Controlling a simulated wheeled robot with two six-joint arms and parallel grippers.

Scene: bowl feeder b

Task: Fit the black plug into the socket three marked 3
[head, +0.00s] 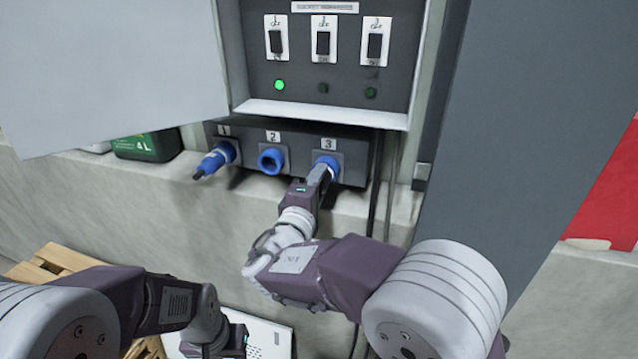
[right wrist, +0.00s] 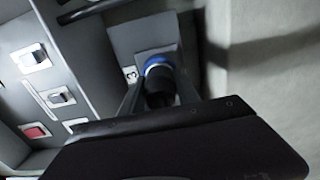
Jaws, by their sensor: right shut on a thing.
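The socket marked 3 (head: 328,163) is the rightmost of three on the dark box and has a blue ring. My right gripper (head: 320,178) is right in front of it, shut on the black plug. In the right wrist view the black plug (right wrist: 160,96) lies between the fingers, its front end at the blue ring of socket three (right wrist: 158,63). I cannot tell how deep it sits. The plug is mostly hidden by the gripper in the head view. My left gripper (head: 232,343) is low at the bottom, and its jaws are not clear.
Socket 1 holds a blue plug (head: 213,161); socket 2 (head: 271,160) is empty. Above is a panel (head: 326,70) with three switches and a lit green lamp (head: 280,85) under the first. An open cabinet door (head: 110,70) fills the upper left. A green can (head: 148,146) stands on the ledge.

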